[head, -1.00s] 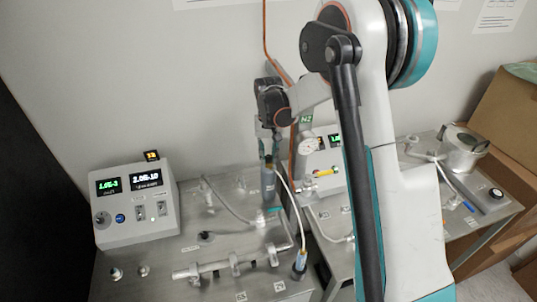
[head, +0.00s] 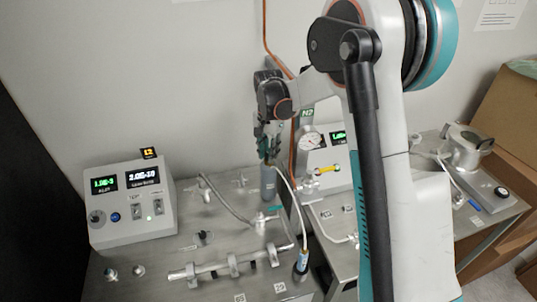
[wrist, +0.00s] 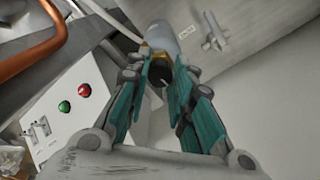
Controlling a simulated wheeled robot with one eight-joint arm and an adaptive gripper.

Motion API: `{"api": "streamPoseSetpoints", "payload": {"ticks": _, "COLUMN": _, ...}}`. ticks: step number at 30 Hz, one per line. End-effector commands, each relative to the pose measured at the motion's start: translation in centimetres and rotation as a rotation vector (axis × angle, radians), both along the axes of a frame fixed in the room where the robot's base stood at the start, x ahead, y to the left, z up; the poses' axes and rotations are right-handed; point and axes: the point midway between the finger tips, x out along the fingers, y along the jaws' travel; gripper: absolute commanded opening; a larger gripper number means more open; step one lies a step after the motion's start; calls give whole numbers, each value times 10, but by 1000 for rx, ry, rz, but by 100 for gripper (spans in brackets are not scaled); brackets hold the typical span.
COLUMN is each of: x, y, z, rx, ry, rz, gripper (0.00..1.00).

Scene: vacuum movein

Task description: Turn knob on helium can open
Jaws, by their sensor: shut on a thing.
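The helium can is a grey-blue cylinder (head: 268,184) standing on the left metal table, just left of the thin white hose. In the wrist view the can (wrist: 161,36) shows beyond the fingertips, with a brass-coloured collar and a dark knob (wrist: 160,74) at its top. My gripper (head: 267,152) is above the can, pointing down. In the wrist view its teal fingers (wrist: 160,62) are on either side of the knob, shut on it. The knob is hidden by the fingers in the head view, and its turn angle cannot be told.
A control box (head: 132,206) with lit displays stands left on the table. A pipe assembly (head: 228,266) lies in front. An N2 gauge (head: 309,139) and a yellow-handled valve (head: 326,170) are close right of my gripper. An orange pipe (wrist: 32,62) runs near my wrist.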

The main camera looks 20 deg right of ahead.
Motion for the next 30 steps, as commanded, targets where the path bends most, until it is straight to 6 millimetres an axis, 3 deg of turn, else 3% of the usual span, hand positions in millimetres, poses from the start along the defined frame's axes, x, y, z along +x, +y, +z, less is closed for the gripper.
{"api": "streamPoseSetpoints", "payload": {"ticks": 18, "x": 0, "y": 0, "z": -1, "rx": 1, "ry": -1, "rz": -576, "gripper": 0}}
{"api": "streamPoseSetpoints", "payload": {"ticks": 30, "x": 0, "y": 0, "z": 0, "rx": 0, "ry": -1, "rz": -837, "gripper": 0}}
